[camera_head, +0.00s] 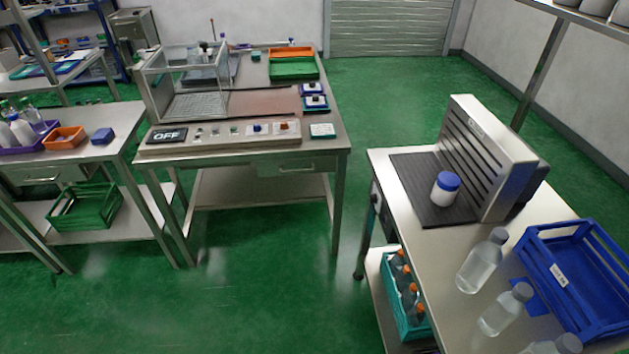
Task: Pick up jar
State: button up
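A white jar with a blue lid (445,189) stands upright on a dark ribbed mat in front of a slatted metal panel unit, on the right-hand table. Its near side is unobstructed. My gripper does not show in this view.
The right-hand table (440,245) also holds clear bottles (482,262) and a blue crate (578,275) near its front. A teal crate of orange-capped bottles (408,290) sits on its lower shelf. A steel bench (200,160) with an OFF display stands left. Green floor between is clear.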

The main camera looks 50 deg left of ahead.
aim_at(447, 183)
jog(key=u, duration=1.05)
jog(key=i+j+z, duration=0.25)
jog(key=i+j, duration=0.6)
jog(key=i+j+z, duration=0.2)
jog(key=i+j, duration=0.75)
jog(key=j, duration=0.1)
